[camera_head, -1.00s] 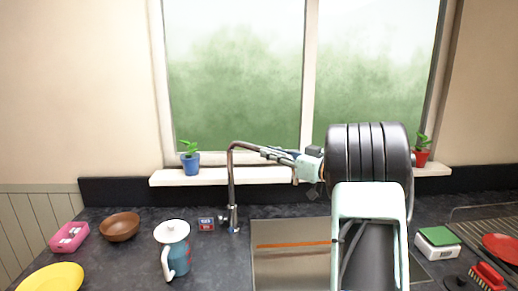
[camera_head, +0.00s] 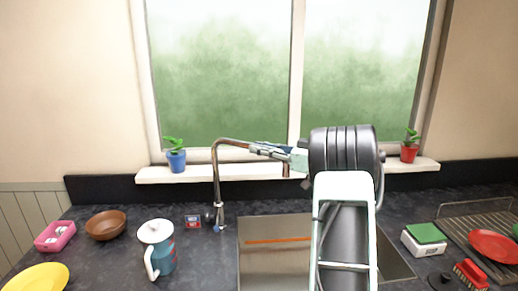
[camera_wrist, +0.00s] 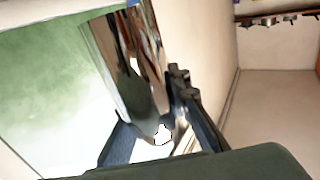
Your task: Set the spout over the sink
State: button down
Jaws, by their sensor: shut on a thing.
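The chrome tap stands at the back left of the sink, and its spout (camera_head: 226,143) arches up and runs to the right, with a short downturned end (camera_head: 286,169) in front of the window sill. The sink (camera_head: 262,262) lies below and in front, partly hidden by my arm. My gripper (camera_head: 262,150) reaches in from the right and is shut on the spout's upper horizontal part. In the wrist view a shiny metal surface (camera_wrist: 145,108) shows between the dark fingers. The exact contact is hard to see.
A blue-and-white jug (camera_head: 160,252) and a small red-and-blue box (camera_head: 193,222) stand left of the sink. A blue plant pot (camera_head: 176,161) and a red one (camera_head: 408,154) sit on the window sill.

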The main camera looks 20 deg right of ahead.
jog(key=shift+w+r, duration=0.1)
jog(key=shift+r, duration=0.15)
jog(key=c, duration=2.2)
grip_release()
jog(key=o, duration=0.4)
jog(key=shift+d+f, duration=0.1)
jog(key=shift+f, duration=0.05)
jog(key=v, duration=1.2)
